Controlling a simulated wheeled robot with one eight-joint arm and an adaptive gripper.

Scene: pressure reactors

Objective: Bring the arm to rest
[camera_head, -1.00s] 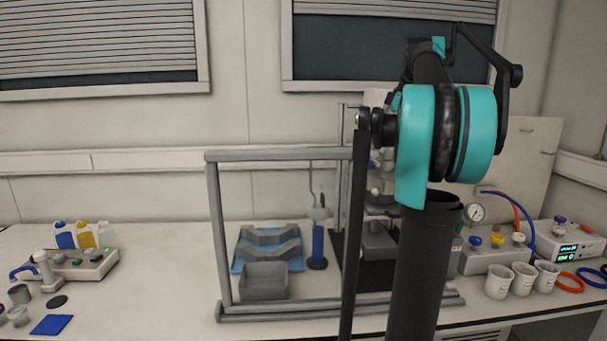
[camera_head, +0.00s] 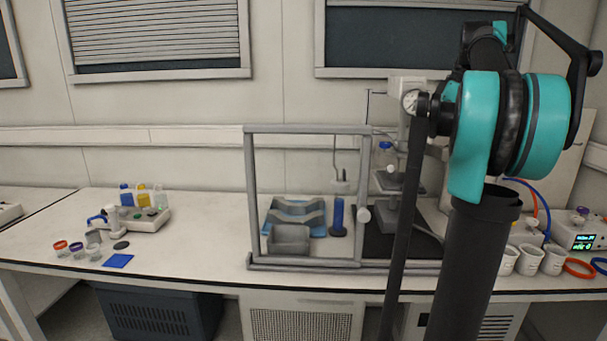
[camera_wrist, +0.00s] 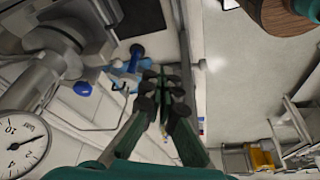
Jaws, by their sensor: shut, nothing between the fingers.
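My arm, teal and black, stands at the right of the head view in front of the bench. My gripper (camera_wrist: 163,95) shows in the wrist view with its dark green fingers together and nothing between them. It hangs in free space, with the frame, the bench and the floor behind it. The head view does not show my gripper's fingers.
A grey frame (camera_head: 308,130) stands on the bench (camera_head: 190,235), around a grey bin (camera_head: 289,240) and a blue cylinder (camera_head: 338,214). Beakers (camera_head: 528,258) stand at the right. A pressure gauge (camera_wrist: 22,145) is close in the wrist view. Bench left of the frame is partly clear.

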